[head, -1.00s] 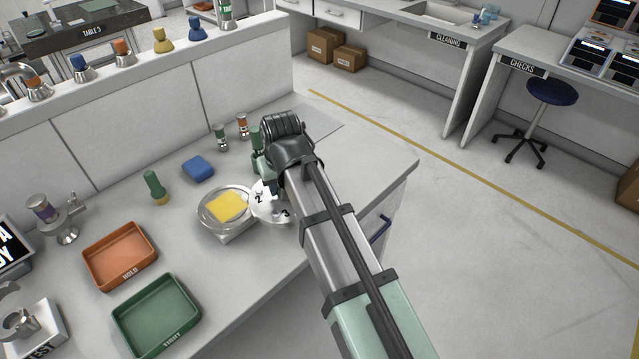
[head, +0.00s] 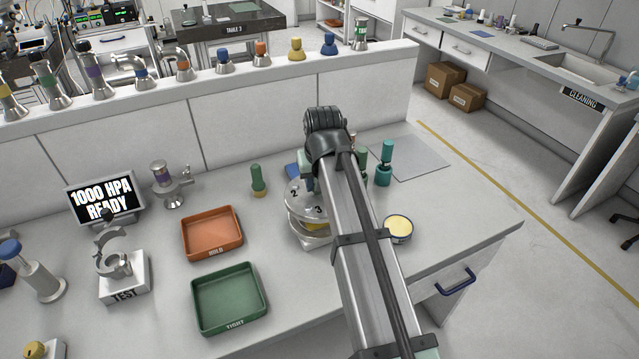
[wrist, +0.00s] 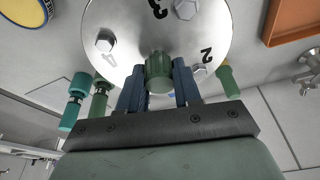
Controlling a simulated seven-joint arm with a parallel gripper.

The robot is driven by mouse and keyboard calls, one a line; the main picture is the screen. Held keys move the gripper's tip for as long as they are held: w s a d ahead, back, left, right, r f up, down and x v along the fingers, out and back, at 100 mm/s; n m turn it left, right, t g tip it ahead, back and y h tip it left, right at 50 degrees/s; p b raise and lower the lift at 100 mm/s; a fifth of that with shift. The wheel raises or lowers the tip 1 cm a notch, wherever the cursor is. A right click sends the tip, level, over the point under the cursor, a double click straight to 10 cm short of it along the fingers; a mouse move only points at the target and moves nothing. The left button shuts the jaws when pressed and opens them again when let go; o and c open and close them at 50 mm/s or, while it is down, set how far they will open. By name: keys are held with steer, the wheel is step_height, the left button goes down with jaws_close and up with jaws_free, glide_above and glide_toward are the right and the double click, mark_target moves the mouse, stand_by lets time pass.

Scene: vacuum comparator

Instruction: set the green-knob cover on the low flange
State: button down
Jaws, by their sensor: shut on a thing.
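The cover is a round metal disc (wrist: 130,35) with numbers and hex bolts and a green knob (wrist: 159,72) at its edge as seen in the wrist view. My gripper (wrist: 158,85) is shut on the green knob, with a blue finger on each side. In the head view the cover (head: 304,196) hangs tilted or level, I cannot tell which, over a low round metal stand (head: 315,243), likely the low flange. A yellow patch shows between them. My arm hides the right side of both, and the contact between them cannot be made out.
An orange HOLD tray (head: 211,253) and a green TIGHT tray (head: 229,322) lie to the left. A green-topped piece (head: 258,181) stands behind. A yellow-topped tin (head: 398,227) and a teal bottle (head: 384,163) stand right of my arm. The front right of the bench is clear.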

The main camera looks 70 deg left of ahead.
mark_target(318, 195)
stand_by(0.4)
steer(key=shift+f, duration=2.35)
steer(key=shift+f, duration=0.2)
steer(key=shift+f, duration=0.75)
steer(key=shift+f, duration=0.35)
steer(key=c, duration=0.7)
jaws_free()
